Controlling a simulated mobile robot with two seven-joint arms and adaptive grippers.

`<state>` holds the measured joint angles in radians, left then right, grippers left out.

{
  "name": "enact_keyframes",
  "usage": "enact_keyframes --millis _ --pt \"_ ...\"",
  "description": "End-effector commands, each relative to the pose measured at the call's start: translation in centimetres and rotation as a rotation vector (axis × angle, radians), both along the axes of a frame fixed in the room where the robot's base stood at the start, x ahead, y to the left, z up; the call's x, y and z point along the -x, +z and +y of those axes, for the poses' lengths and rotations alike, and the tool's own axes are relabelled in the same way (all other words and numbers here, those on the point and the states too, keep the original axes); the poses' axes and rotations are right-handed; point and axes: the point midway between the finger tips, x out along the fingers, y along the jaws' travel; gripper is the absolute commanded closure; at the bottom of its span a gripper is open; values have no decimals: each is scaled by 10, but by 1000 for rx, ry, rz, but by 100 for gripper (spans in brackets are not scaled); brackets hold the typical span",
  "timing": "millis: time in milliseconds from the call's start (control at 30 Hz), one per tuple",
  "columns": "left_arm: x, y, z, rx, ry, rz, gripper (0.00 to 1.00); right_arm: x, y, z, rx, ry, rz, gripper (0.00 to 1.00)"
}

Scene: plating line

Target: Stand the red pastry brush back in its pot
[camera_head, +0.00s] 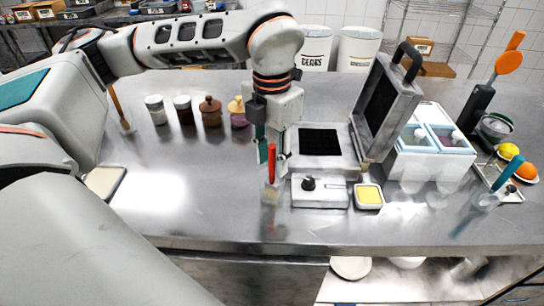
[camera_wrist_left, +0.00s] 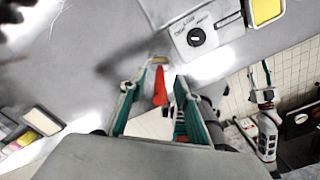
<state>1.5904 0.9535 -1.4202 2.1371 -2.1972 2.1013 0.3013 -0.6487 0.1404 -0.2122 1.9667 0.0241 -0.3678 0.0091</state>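The red pastry brush (camera_head: 271,165) stands roughly upright near the front of the steel counter, its red handle up. My left gripper (camera_head: 271,155) points down at the brush handle. In the left wrist view, its teal fingers (camera_wrist_left: 154,86) are apart, with the red brush (camera_wrist_left: 161,88) between them and gaps on both sides. What seems to be my right gripper (camera_wrist_left: 261,78) shows at the right of that view, too small to read.
Behind is an open press (camera_head: 318,144) with a raised lid. Several jars (camera_head: 211,111) stand at back left.

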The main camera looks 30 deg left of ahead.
Motion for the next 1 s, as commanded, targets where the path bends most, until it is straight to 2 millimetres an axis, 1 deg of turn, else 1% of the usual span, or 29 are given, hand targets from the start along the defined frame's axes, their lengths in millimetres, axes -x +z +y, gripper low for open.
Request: enact_keyframes --millis 167,267,367,500,700,800,900,1000 --pt "0 3 0 0 0 -1 68 2 -4 -2 4 0 8 60" --pt "-1 12 0 1 1 -3 68 2 -3 -1 3 0 6 60" --pt "-1 29 0 1 0 -5 68 2 -3 -1 3 0 5 60" --pt "-1 58 0 0 0 -6 68 1 -3 0 1 0 5 60" --pt "-1 95 0 0 1 -4 68 1 -3 0 1 0 5 60" --pt "-1 108 0 1 1 -3 68 1 -2 0 0 0 5 60" --pt "0 116 0 0 1 -1 68 1 -2 0 0 0 4 60" --pt "0 120 0 0 0 0 68 1 -2 0 0 0 4 60"
